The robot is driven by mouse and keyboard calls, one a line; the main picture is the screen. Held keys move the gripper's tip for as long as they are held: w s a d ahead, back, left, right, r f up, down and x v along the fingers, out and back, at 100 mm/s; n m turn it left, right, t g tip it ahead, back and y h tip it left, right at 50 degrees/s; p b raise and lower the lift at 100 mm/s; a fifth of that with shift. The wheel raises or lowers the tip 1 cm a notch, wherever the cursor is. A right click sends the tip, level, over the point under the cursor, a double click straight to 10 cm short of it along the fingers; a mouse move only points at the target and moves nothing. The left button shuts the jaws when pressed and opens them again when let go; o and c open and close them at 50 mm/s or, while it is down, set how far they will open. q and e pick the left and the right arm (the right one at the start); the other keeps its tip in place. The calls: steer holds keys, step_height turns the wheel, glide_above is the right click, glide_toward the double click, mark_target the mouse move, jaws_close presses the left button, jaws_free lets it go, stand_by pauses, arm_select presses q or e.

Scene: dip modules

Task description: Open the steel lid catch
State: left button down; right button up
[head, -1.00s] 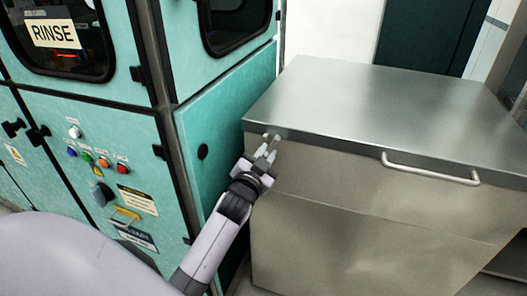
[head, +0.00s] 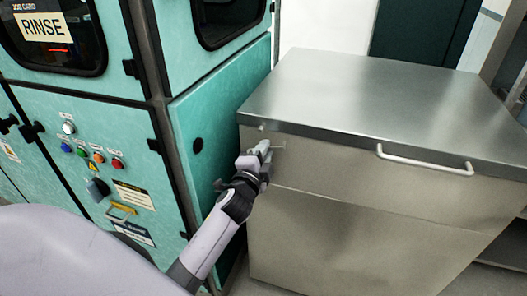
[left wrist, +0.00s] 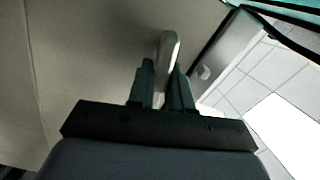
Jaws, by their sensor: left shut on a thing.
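A brushed steel box has a flat steel lid (head: 370,95), which lies down on it. The steel catch (head: 279,147) is at the box's front left, just below the lid edge, mostly covered by my left gripper (head: 265,151). In the left wrist view, the catch lever (left wrist: 169,48) stands up between the two dark fingers of my left gripper (left wrist: 165,85), which is shut on it. A small light stud (head: 262,127) sits on the lid's front edge above the gripper. My right gripper is not in view.
The lid has a pale bar handle (head: 425,165) at its front. A teal machine (head: 215,120) with buttons and a RINSE sign (head: 43,27) stands close on the left, leaving a narrow gap beside my left arm. Tiled floor (left wrist: 265,75) shows in the wrist view.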

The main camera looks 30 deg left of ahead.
arm_select(q)
steer(key=shift+m, duration=0.4)
steer(key=c, duration=1.1)
jaws_free()
steer(key=shift+s+f, duration=0.1)
steer(key=shift+v, duration=3.5)
steer(key=s+d+f+n+g+h, duration=0.2)
steer(key=s+d+f+n, duration=0.1)
steer(key=s+f, duration=0.3)
steer(key=s+d+f+n+g+h, duration=0.2)
steer(key=s+d+f+n, duration=0.2)
steer(key=s+f, duration=0.2)
steer(key=s+d+f+n+g+h, duration=0.2)
steer(key=s+d+f+n+g, duration=0.1)
steer(key=s+f, duration=0.3)
steer(key=shift+s+d+f+n+h+p, duration=0.1)
steer(key=shift+s+d+n+h+p, duration=0.1)
steer(key=shift+s, duration=0.35)
steer(key=shift+s+d+f+n+h+p, duration=0.15)
steer(key=shift+s+d, duration=0.1)
steer(key=shift+s, duration=0.25)
